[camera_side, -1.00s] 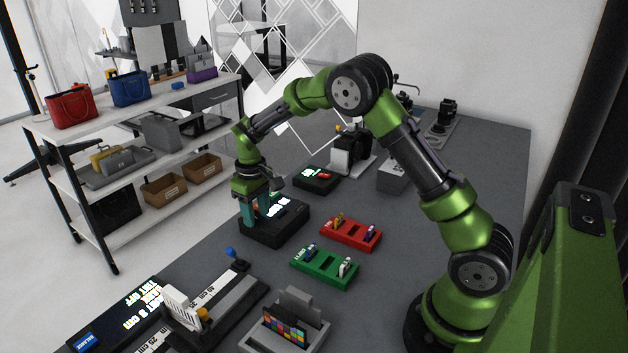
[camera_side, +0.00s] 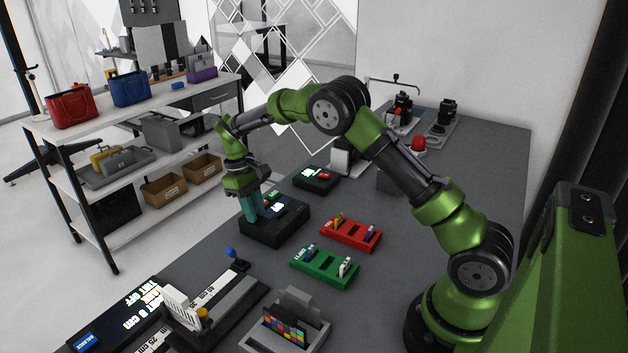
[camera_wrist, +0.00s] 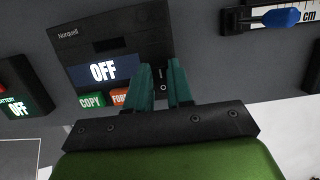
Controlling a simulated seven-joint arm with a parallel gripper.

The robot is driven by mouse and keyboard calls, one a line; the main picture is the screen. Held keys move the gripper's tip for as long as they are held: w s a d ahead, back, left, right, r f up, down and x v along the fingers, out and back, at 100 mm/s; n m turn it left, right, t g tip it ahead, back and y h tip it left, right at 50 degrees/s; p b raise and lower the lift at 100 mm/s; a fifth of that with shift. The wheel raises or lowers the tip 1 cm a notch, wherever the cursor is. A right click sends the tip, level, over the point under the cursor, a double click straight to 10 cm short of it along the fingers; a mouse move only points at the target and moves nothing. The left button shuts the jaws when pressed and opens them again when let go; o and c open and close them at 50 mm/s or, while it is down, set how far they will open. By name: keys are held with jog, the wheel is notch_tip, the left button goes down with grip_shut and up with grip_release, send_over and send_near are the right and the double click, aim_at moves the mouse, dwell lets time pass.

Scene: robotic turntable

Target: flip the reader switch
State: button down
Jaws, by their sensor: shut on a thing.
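The reader (camera_side: 280,233) is a black box on the dark table, left of the coloured trays in the side view. In the wrist view the reader (camera_wrist: 105,27) shows a lit screen (camera_wrist: 104,71) reading "OFF", with green COPY and orange buttons below. My gripper (camera_side: 257,217) reaches down onto the reader's left part with its teal fingers close together. In the wrist view my gripper (camera_wrist: 163,72) is shut at the reader's edge, on the reader switch. The switch itself is mostly hidden between the fingers.
A red tray (camera_side: 351,234) and a green tray (camera_side: 325,268) lie right of the reader. A smaller black device (camera_side: 316,180) with a lit screen stands behind it. A measuring rail with a blue knob (camera_side: 231,253) is in front.

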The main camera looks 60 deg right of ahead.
jog(key=shift+w+g, duration=0.3)
jog(key=shift+g, duration=0.4)
jog(key=shift+r, duration=0.1)
jog(key=c, duration=1)
grip_release()
jog(key=v, duration=0.7)
jog(key=shift+r, duration=0.2)
jog(key=shift+w, duration=0.1)
